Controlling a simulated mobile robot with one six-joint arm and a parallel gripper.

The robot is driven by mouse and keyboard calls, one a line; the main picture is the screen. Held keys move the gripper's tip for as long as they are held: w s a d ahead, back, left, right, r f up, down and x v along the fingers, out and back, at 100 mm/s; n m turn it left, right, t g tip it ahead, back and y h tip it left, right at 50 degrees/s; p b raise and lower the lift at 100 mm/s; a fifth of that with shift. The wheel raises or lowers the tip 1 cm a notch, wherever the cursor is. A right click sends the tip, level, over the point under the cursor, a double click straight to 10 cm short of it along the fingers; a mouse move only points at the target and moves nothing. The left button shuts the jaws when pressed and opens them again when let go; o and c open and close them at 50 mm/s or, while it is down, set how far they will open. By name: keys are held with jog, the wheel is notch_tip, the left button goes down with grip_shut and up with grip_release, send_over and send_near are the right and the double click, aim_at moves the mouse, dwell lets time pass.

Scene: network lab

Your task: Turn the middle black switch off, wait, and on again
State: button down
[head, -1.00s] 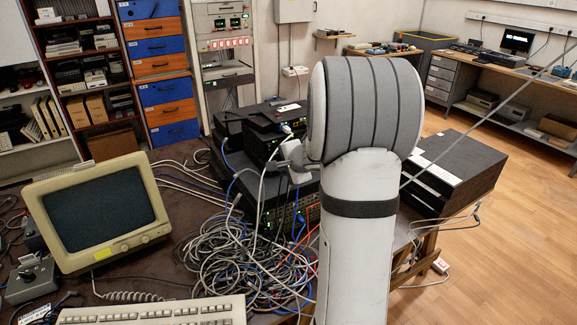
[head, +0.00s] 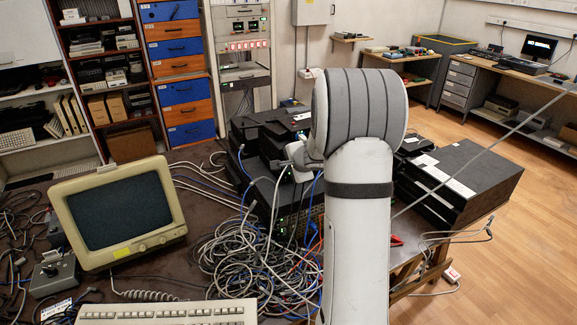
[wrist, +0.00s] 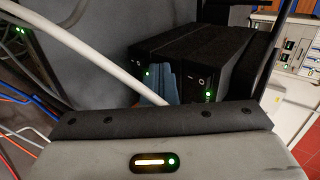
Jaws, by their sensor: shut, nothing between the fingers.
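Several black switch boxes stand stacked on the dark table in the head view, partly hidden behind my arm. The lowest visible front (head: 292,218) has small green lights. In the wrist view the black boxes appear side by side. The one in the middle (wrist: 204,62) has a small round button and green lights on its front, and another box (wrist: 148,52) stands to its left with a green light. My gripper (wrist: 160,78) shows as blue-grey fingers, shut and empty, in front of these boxes. I cannot tell whether the fingertips touch a front or button.
A white cable (wrist: 95,55) crosses close to my wrist camera. A large tangle of grey and blue cables (head: 245,255) lies before the stack. A monitor (head: 118,215) and keyboard (head: 165,313) stand left. A large black box (head: 460,180) stands right.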

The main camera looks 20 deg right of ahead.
jog(key=shift+s+d, duration=0.15)
jog(key=shift+d, duration=0.25)
jog(key=shift+r+p, duration=0.5)
jog(key=shift+r, duration=0.25)
jog(key=shift+s, duration=0.1)
jog(key=v, duration=1.3)
jog(key=shift+a+r, duration=0.1)
